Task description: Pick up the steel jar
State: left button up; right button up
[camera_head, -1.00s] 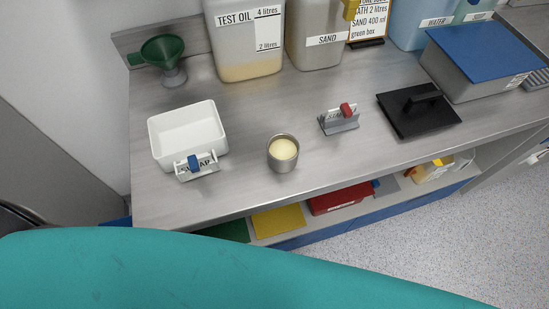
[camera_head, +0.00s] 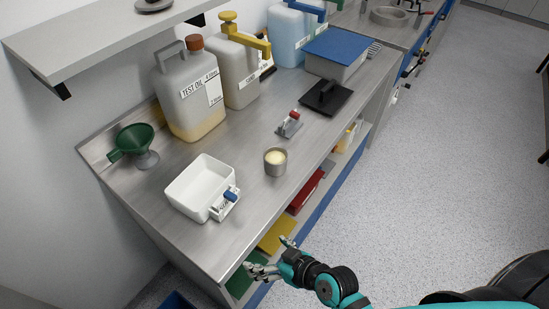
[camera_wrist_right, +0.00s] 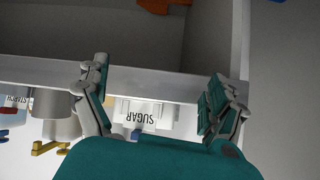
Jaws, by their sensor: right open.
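The steel jar (camera_head: 275,168) is a small grey cylinder with pale cream contents. It stands upright on the steel bench (camera_head: 248,205), near its front edge, right of the white tray. My right gripper (camera_head: 274,256) is in front of and below the bench edge, apart from the jar, with its fingers spread and empty. In the right wrist view both fingers of the open gripper (camera_wrist_right: 157,88) show, with nothing held between them. I cannot make out the jar for certain there. My left gripper is out of view.
The white tray (camera_head: 175,194) has a blue-clipped label holder (camera_head: 226,205) at its front. A red-clipped holder (camera_head: 289,125) and black plate (camera_head: 325,97) lie beyond the jar. Large containers (camera_head: 190,100) and a green funnel (camera_head: 132,142) stand behind. A wall shelf (camera_head: 95,42) overhangs.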

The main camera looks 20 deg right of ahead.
jog(key=w+r+m+t, duration=0.1)
jog(key=w+r+t, duration=0.4)
jog(key=r, duration=0.4)
jog(key=m+t+h+p, duration=0.2)
jog(key=m+h, duration=0.4)
jog(key=h, duration=0.2)
send_near(277, 171)
jog(key=x, duration=0.5)
jog(key=shift+w, duration=0.35)
jog(key=shift+w+d+f+b, duration=0.1)
jog(key=shift+w+b, duration=0.2)
jog(key=shift+w, duration=0.2)
jog(key=b+x, duration=0.1)
jog(key=x, duration=0.4)
jog(key=shift+d+f, duration=0.1)
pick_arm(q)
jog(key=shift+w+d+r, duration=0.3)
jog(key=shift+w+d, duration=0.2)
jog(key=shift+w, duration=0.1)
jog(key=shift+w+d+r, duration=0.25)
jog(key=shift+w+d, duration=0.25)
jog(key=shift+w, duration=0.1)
pick_arm(e)
jog(key=shift+s, duration=0.1)
jog(key=shift+c, duration=0.4)
